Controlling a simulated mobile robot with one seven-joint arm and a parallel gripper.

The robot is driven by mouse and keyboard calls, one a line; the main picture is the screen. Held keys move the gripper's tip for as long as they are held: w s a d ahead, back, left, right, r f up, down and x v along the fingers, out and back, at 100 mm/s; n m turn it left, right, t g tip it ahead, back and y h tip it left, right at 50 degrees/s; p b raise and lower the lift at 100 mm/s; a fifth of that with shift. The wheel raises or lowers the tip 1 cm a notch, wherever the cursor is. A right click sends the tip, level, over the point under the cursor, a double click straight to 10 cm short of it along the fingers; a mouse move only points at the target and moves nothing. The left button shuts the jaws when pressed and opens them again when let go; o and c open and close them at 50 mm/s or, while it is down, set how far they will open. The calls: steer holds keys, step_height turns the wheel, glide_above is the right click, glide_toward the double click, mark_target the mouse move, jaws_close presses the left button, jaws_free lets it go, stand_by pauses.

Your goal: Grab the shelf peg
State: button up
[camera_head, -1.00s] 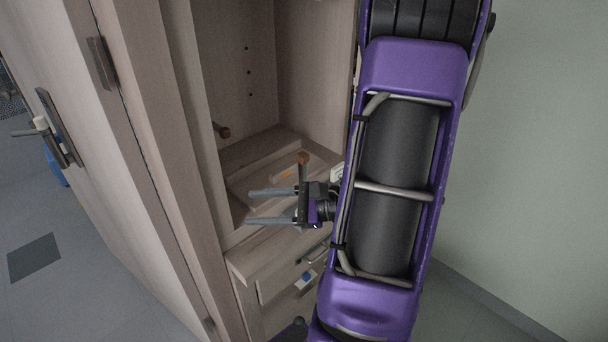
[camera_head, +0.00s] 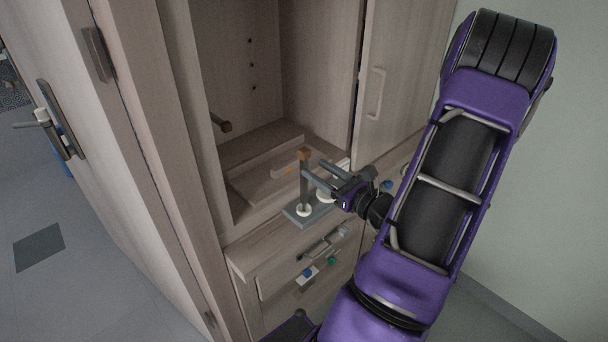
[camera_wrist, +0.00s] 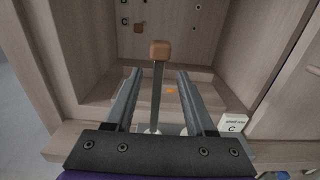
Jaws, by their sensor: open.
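The shelf peg (camera_head: 304,172) stands upright on a grey base plate (camera_head: 298,217) with white round sockets, at the front of the open cabinet. It has a brown block-like head and a grey shaft. In the wrist view the peg (camera_wrist: 158,90) rises between my two fingers, with its brown head beyond the fingertips. My gripper (camera_head: 312,172) is open, its fingers pointing left toward the shaft; it also shows in the wrist view (camera_wrist: 160,78). A gap shows on both sides of the shaft.
Drawers (camera_head: 300,270) lie below.

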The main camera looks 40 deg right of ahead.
mark_target(307, 163)
steer(key=w, duration=0.3)
steer(key=shift+w+a, duration=0.1)
steer(key=shift+a, duration=0.05)
steer(key=shift+w+a+f+b, duration=0.1)
steer(key=shift+w+f, duration=0.05)
steer(key=shift+w, duration=0.75)
steer(key=shift+w+a+f+b, duration=0.1)
steer(key=shift+w, duration=0.75)
steer(key=shift+w+a+f+b, duration=0.1)
steer(key=shift+w+f, duration=0.05)
steer(key=shift+w, duration=0.75)
jaws_close()
